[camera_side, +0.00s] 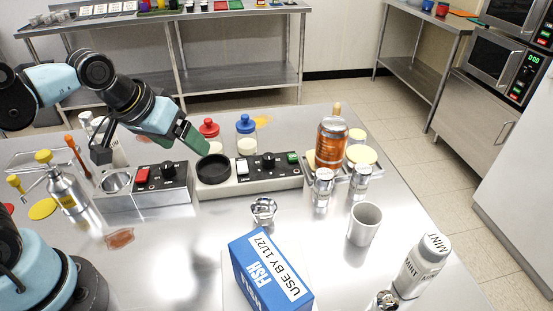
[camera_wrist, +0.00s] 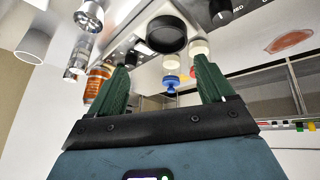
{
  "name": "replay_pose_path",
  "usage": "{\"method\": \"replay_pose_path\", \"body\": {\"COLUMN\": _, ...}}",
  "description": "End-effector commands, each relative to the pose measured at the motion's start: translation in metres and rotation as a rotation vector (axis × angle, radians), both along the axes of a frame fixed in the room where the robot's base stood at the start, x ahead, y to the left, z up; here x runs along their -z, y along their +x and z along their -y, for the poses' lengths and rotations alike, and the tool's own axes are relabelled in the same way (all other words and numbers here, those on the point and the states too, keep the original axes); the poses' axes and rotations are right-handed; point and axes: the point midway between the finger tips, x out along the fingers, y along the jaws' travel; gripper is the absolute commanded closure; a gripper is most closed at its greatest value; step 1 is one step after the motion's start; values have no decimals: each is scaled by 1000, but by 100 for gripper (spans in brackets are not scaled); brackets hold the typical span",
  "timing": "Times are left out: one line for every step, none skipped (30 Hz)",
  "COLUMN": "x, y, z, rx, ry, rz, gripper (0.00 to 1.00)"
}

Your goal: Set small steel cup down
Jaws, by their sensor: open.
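A small shiny steel cup (camera_side: 263,211) stands on the steel counter (camera_side: 190,235), behind the blue box. What looks like the same cup shows at the top left of the wrist view (camera_wrist: 90,14). Nothing shows between the fingers in the wrist view (camera_wrist: 161,66). The gripper is up and to the left of the cup, well apart from it.
A blue fish box (camera_side: 262,275) stands in front of the cup. A white mug (camera_side: 364,224), two steel shakers (camera_side: 322,187) and a mint bottle (camera_side: 421,265) stand to the right. Behind are a black round dish (camera_side: 213,168), control boxes (camera_side: 147,193) and an amber bottle (camera_side: 331,143).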

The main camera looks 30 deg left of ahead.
Motion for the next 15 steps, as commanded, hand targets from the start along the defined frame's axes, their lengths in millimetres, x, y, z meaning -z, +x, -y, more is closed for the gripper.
{"method": "replay_pose_path", "body": {"x": 3, "y": -6, "z": -7, "rx": 37, "ry": 34, "rz": 30, "gripper": 19}}
{"method": "replay_pose_path", "body": {"x": 4, "y": -7, "z": -10, "rx": 62, "ry": 54, "rz": 46, "gripper": 19}}
{"method": "replay_pose_path", "body": {"x": 5, "y": -9, "z": -14, "rx": 89, "ry": 79, "rz": 65, "gripper": 19}}
{"method": "replay_pose_path", "body": {"x": 6, "y": -11, "z": -16, "rx": 107, "ry": 95, "rz": 76, "gripper": 19}}
{"method": "replay_pose_path", "body": {"x": 7, "y": -12, "z": -18, "rx": 122, "ry": 109, "rz": 86, "gripper": 19}}
{"method": "replay_pose_path", "body": {"x": 7, "y": -13, "z": -19, "rx": 139, "ry": 124, "rz": 96, "gripper": 19}}
{"method": "replay_pose_path", "body": {"x": 8, "y": -13, "z": -20, "rx": 148, "ry": 132, "rz": 101, "gripper": 19}}
{"method": "replay_pose_path", "body": {"x": 8, "y": -14, "z": -21, "rx": 154, "ry": 138, "rz": 105, "gripper": 19}}
{"method": "replay_pose_path", "body": {"x": 8, "y": -14, "z": -22, "rx": 160, "ry": 143, "rz": 108, "gripper": 19}}
{"method": "replay_pose_path", "body": {"x": 8, "y": -14, "z": -22, "rx": 162, "ry": 146, "rz": 110, "gripper": 19}}
{"method": "replay_pose_path", "body": {"x": 8, "y": -14, "z": -22, "rx": 164, "ry": 147, "rz": 110, "gripper": 19}}
{"method": "replay_pose_path", "body": {"x": 8, "y": -14, "z": -22, "rx": 165, "ry": 148, "rz": 110, "gripper": 19}}
{"method": "replay_pose_path", "body": {"x": 8, "y": -14, "z": -22, "rx": 164, "ry": 147, "rz": 110, "gripper": 19}}
{"method": "replay_pose_path", "body": {"x": 8, "y": -14, "z": -22, "rx": 164, "ry": 147, "rz": 110, "gripper": 19}}
{"method": "replay_pose_path", "body": {"x": 8, "y": -14, "z": -21, "rx": 164, "ry": 147, "rz": 109, "gripper": 19}}
